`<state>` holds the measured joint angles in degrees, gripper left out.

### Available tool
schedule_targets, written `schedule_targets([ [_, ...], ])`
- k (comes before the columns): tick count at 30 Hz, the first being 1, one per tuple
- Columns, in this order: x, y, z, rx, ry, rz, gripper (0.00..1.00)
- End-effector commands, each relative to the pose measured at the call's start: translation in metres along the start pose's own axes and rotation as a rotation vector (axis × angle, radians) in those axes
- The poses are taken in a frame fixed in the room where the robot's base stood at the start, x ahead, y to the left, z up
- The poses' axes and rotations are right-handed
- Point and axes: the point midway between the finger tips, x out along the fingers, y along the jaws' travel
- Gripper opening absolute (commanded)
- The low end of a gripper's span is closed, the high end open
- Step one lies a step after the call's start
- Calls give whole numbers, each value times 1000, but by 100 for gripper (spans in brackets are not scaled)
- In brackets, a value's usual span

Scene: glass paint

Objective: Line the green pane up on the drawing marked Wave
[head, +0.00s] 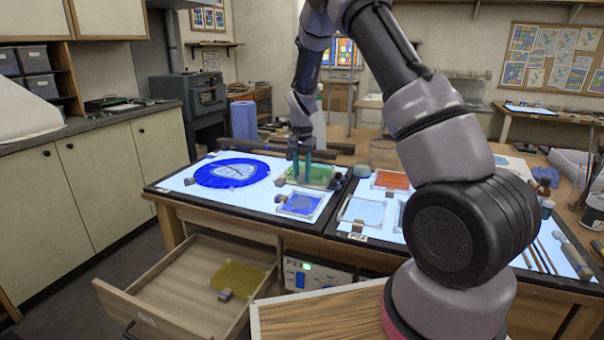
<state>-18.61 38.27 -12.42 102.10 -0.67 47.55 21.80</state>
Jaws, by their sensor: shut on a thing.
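The green pane (321,174) lies on or just above the lit table top, near the back edge in the middle of the head view. A pale frame or sheet shows around its edges; I cannot tell how well the two line up. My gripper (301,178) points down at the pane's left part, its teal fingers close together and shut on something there. The part between the fingertips is hidden, most likely a grip on the pane. I cannot read any drawing's label, so I cannot tell which one is marked Wave.
A blue ring-shaped piece (212,177) lies left, a blue pane (301,205) in front, an orange-red pane (391,180) and a pale blue pane (364,211) to the right. An open drawer (185,287) below holds a yellow pane (240,278). My arm hides part of the table's right side.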

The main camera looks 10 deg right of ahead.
Motion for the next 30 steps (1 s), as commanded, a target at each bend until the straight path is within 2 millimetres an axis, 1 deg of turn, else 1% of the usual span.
schedule_targets([
  [6,4,0,1,0,1,0,0],
  [30,6,0,1,0,0,0,0],
])
